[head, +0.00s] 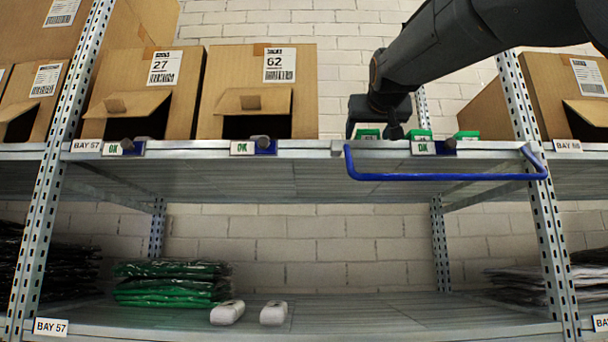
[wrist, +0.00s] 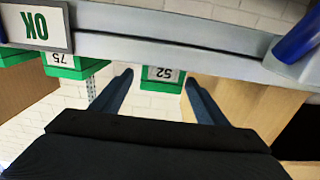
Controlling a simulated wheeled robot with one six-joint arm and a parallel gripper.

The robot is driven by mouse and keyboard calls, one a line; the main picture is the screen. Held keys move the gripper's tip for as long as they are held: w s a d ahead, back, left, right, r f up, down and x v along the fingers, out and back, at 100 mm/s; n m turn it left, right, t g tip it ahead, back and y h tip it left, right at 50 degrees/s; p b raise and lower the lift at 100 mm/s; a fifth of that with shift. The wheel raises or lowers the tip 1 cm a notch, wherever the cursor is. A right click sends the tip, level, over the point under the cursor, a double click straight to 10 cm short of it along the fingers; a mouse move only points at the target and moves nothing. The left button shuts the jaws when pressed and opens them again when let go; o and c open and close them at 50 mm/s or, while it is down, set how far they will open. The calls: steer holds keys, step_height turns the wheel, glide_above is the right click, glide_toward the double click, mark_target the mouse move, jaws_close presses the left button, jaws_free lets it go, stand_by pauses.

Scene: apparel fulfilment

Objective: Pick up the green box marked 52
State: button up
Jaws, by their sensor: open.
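The green box marked 52 (wrist: 163,76) shows in the wrist view, between my fingertips in the picture, its label upside down. In the head view a green box (head: 367,133) stands on the upper shelf under my gripper (head: 380,122); its number is too small to read there. My gripper (wrist: 157,80) is open, with nothing held between its two fingers. The fingers appear either side of the box; I cannot tell whether they touch it.
A green box marked 75 (wrist: 77,66) stands beside it, and another green box (head: 467,135) is farther right. Cardboard box 62 (head: 255,80) is to the left. A blue rail (head: 440,177) runs along the shelf front (head: 310,152). Green bags (head: 170,285) lie below.

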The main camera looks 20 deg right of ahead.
steer(key=p+x, duration=0.2)
steer(key=x, duration=0.1)
steer(key=shift+r, duration=0.15)
steer(key=shift+w+d, duration=0.1)
steer(key=shift+w, duration=0.5)
steer(key=shift+c, duration=0.2)
steer(key=c, duration=1.1)
